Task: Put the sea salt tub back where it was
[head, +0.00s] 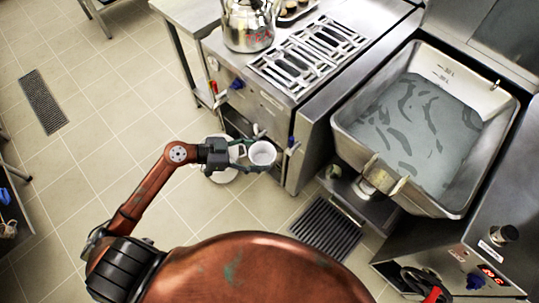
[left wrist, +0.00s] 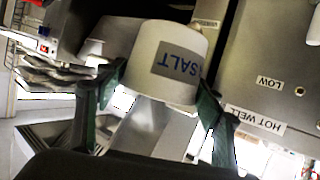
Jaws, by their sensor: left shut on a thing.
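The sea salt tub (left wrist: 150,55) is white, with a grey-blue label that reads SALT upside down in the left wrist view. My left gripper (left wrist: 160,88) is shut on it, with one green finger on each side. In the head view the tub (head: 262,153) is a white round shape between the fingers of my left gripper (head: 258,158). It is held in front of the stove unit, near its lower front. The tub's original place cannot be told from these frames.
A steel kettle (head: 249,25) stands on the stove beside the grates (head: 315,55). A large basin of greyish liquid (head: 425,125) is at the right. A white round thing (head: 222,175) shows below my left gripper. The tiled floor at left is mostly clear, with a drain grate (head: 42,101).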

